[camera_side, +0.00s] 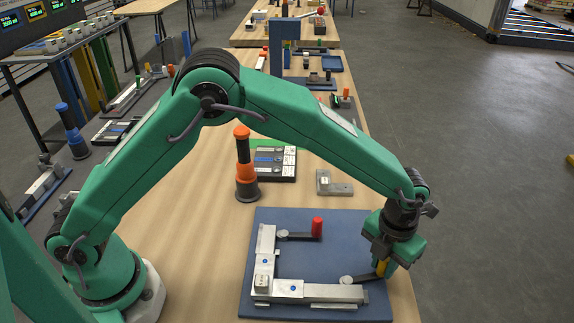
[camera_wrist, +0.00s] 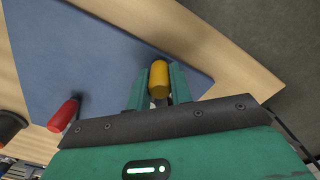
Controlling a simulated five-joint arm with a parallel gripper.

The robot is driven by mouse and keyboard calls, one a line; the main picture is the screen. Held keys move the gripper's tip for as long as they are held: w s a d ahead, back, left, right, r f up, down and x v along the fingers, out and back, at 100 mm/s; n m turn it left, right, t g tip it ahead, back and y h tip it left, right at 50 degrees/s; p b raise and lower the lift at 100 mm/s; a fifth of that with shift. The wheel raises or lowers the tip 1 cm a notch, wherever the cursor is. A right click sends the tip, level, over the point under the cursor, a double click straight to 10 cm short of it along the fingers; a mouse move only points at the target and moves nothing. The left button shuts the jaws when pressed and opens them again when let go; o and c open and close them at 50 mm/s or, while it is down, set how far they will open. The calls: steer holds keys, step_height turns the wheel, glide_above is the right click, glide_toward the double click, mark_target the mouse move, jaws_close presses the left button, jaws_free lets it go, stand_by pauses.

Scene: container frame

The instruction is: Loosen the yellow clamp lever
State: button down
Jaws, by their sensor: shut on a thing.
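The yellow clamp lever (camera_side: 382,267) stands at the right side of the blue plate (camera_side: 262,229), with its dark arm running left to a round pivot on the metal frame (camera_side: 322,292). My gripper (camera_side: 385,265) is down at the lever, shut on its yellow handle. In the wrist view the yellow handle (camera_wrist: 158,77) sits upright between the two green fingers (camera_wrist: 158,90). The fingers hide part of the handle in the side view. A second lever with a red handle (camera_side: 317,227) stands on the plate further back; it also shows in the wrist view (camera_wrist: 64,115).
An orange and black tool (camera_side: 245,170) stands behind the plate at left. A grey metal block (camera_side: 333,184) and a dark panel (camera_side: 273,164) lie behind the plate. The table's right edge is close to my gripper. The plate's middle is clear.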

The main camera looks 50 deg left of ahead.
steer(key=shift+s+d+m, duration=0.2)
steer(key=shift+d+m, duration=0.15)
steer(key=shift+m, duration=0.25)
steer(key=shift+r, duration=0.1)
steer(key=c, duration=1.3)
jaws_free()
steer(key=shift+o, duration=0.2)
steer(key=shift+r, duration=3.9)
